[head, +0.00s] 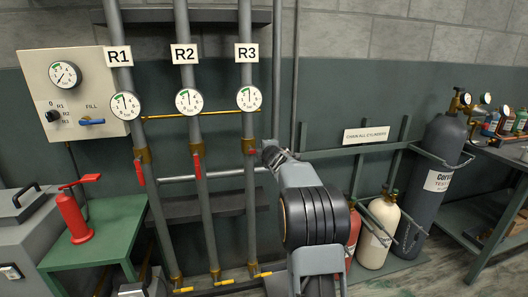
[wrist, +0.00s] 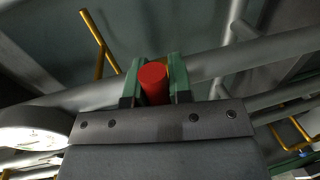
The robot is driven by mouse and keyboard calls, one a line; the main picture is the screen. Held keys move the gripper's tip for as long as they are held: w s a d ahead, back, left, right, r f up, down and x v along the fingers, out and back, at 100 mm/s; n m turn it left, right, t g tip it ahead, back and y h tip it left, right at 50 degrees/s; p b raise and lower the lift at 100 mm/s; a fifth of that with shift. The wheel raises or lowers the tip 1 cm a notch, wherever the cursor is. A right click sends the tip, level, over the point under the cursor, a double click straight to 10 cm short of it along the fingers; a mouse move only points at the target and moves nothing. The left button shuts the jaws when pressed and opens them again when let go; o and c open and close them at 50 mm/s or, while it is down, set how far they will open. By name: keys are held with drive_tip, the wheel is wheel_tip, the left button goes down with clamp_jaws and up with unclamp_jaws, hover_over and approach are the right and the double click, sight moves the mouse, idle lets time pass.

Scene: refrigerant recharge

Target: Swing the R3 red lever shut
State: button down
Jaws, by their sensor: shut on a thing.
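The R3 red lever shows in the wrist view (wrist: 153,82) as a round red end between the two green jaw pads. My gripper (wrist: 156,88) is shut on it. In the head view my gripper (head: 268,151) is just right of the R3 pipe (head: 246,190), level with its brass valve (head: 249,145). Only a little red shows there; the arm and gripper hide most of the lever, so its exact angle is hard to tell. The R3 label (head: 247,52) and the R3 gauge (head: 249,98) are above the valve.
The R1 red lever (head: 141,173) and R2 red lever (head: 197,167) hang down along their pipes to the left. A thin yellow pipe (head: 220,112) crosses above the valves. A cylinder rack with a white cylinder (head: 379,230) and dark cylinder (head: 439,175) stands at right.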

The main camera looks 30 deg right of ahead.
drive_tip(key=shift+r, duration=0.1)
drive_tip(key=c, duration=1)
unclamp_jaws()
drive_tip(key=shift+c, duration=0.2)
drive_tip(key=shift+s, duration=0.1)
drive_tip(key=v, duration=1.3)
drive_tip(key=shift+s, duration=0.3)
drive_tip(key=shift+a, duration=0.15)
drive_tip(key=s+d+f+m+g+h, duration=0.2)
drive_tip(key=s+d+f+m+g, duration=0.15)
drive_tip(key=f+m, duration=0.3)
drive_tip(key=s+a+m+g+y+p, duration=0.1)
drive_tip(key=s+a+m+g+p, duration=0.4)
drive_tip(key=s+a+m, duration=0.25)
drive_tip(key=s+a+r+g+y+p, duration=0.1)
drive_tip(key=s+a+r+p, duration=0.3)
drive_tip(key=a, duration=0.5)
drive_tip(key=s+a+r+g+y+p, duration=0.2)
drive_tip(key=s+a+r+y+p, duration=0.2)
drive_tip(key=s+a+p, duration=0.4)
drive_tip(key=shift+s+a+r+m+y+p, duration=0.35)
drive_tip(key=shift+s+a, duration=0.25)
drive_tip(key=shift+s, duration=0.35)
